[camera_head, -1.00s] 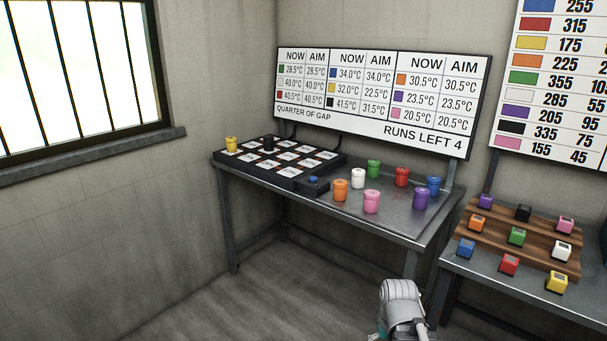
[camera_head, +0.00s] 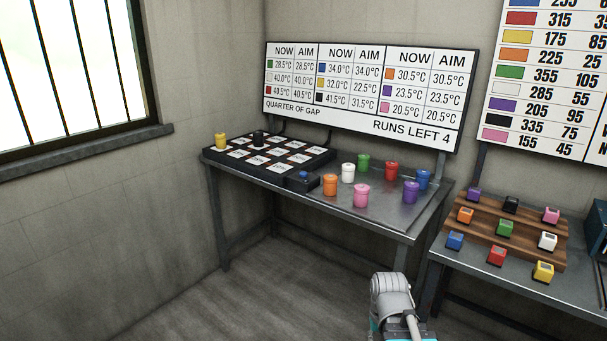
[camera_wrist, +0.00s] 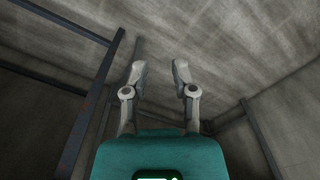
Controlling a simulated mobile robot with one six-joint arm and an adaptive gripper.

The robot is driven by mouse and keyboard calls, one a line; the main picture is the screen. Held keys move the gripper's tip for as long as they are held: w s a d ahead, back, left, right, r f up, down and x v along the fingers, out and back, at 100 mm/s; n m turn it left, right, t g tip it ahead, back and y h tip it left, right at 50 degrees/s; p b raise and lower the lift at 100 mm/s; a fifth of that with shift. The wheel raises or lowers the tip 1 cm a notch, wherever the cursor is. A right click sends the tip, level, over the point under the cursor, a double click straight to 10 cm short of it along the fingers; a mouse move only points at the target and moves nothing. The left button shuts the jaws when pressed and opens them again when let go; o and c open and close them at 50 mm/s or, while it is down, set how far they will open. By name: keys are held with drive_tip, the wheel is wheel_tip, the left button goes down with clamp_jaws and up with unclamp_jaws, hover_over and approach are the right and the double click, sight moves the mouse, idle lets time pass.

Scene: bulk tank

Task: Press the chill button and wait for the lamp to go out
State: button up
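The chill button is a small blue button (camera_head: 304,174) on a dark box at the front right corner of the black gridded tray (camera_head: 232,162). I cannot make out a lit lamp on it. A yellow canister (camera_head: 221,141) and a black canister (camera_head: 258,138) stand at the tray's back left. The board (camera_head: 365,95) above reads "RUNS LEFT 4"; yellow shows 32.0 now and 22.5 aim, black 41.5 and 31.5. My gripper (camera_wrist: 160,75) is open and empty in the wrist view, away from the button. In the head view only my arm shows, low in front of the table.
Several coloured canisters, such as the orange one (camera_head: 330,185) and pink one (camera_head: 361,195), stand right of the button on the metal table (camera_head: 385,222). A wooden stepped rack (camera_head: 490,240) of coloured blocks stands on a second table at right. The floor (camera_head: 270,290) in front is clear.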

clamp_jaws()
idle(1.1)
